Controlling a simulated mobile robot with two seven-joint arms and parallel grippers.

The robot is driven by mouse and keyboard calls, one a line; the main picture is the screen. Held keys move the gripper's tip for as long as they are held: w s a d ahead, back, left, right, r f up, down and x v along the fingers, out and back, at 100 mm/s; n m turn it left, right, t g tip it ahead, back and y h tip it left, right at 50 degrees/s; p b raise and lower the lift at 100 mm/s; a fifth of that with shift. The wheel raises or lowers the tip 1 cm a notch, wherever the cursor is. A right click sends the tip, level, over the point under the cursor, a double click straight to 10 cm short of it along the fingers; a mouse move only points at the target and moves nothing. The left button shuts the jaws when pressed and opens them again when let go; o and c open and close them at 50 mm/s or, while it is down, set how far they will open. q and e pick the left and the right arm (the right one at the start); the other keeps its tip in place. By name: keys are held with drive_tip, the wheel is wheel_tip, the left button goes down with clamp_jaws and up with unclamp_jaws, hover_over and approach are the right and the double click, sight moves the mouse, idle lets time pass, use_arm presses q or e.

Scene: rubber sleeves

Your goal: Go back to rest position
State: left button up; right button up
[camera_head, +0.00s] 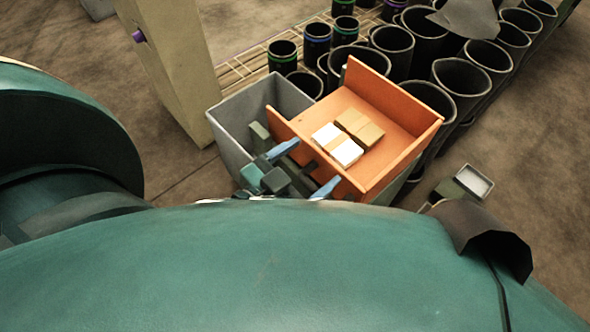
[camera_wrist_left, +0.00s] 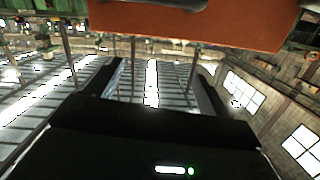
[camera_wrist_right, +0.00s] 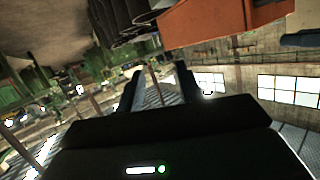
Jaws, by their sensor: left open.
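My left gripper (camera_head: 304,168) is in front of the orange tray (camera_head: 405,114), low in the head view. Its two fingers are spread, and nothing shows between them. They also stand apart in the left wrist view (camera_wrist_left: 160,80), with the orange surface (camera_wrist_left: 190,24) across the top. My right gripper shows in the right wrist view (camera_wrist_right: 160,82), with its fingers apart and nothing between them. An orange part (camera_wrist_right: 210,20) and black round sleeves (camera_wrist_right: 125,22) show above it. In the head view I cannot make out the right fingers.
The orange tray holds small white and brown boxes (camera_head: 348,138) and sits at a grey bin (camera_head: 230,122). Several black sleeves (camera_head: 458,76) stand behind and to the right. A pale post (camera_head: 172,66) rises at the left.

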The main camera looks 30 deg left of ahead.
use_arm(q)
drive_tip(key=g+p, duration=0.1)
drive_tip(key=p, duration=0.4)
drive_tip(key=s+r+n+g+p, duration=0.1)
drive_tip(key=g+p, duration=0.1)
drive_tip(key=p, duration=0.4)
drive_tip(key=s+g+y+p, duration=0.1)
drive_tip(key=g+p, duration=0.1)
drive_tip(key=p, duration=0.3)
drive_tip(key=shift+s+a+r+n+p, duration=0.2)
drive_tip(key=shift+r+n+p, duration=0.1)
drive_tip(key=shift+n+p, duration=0.1)
use_arm(e)
drive_tip(key=r+g, duration=0.3)
drive_tip(key=r, duration=0.1)
drive_tip(key=shift+w+a+n+h, duration=0.15)
drive_tip(key=shift+w+n+h, duration=0.15)
drive_tip(key=shift+n, duration=0.1)
use_arm(q)
drive_tip(key=shift+f, duration=0.3)
use_arm(e)
drive_tip(key=shift+s+f, duration=0.1)
drive_tip(key=shift+f, duration=0.15)
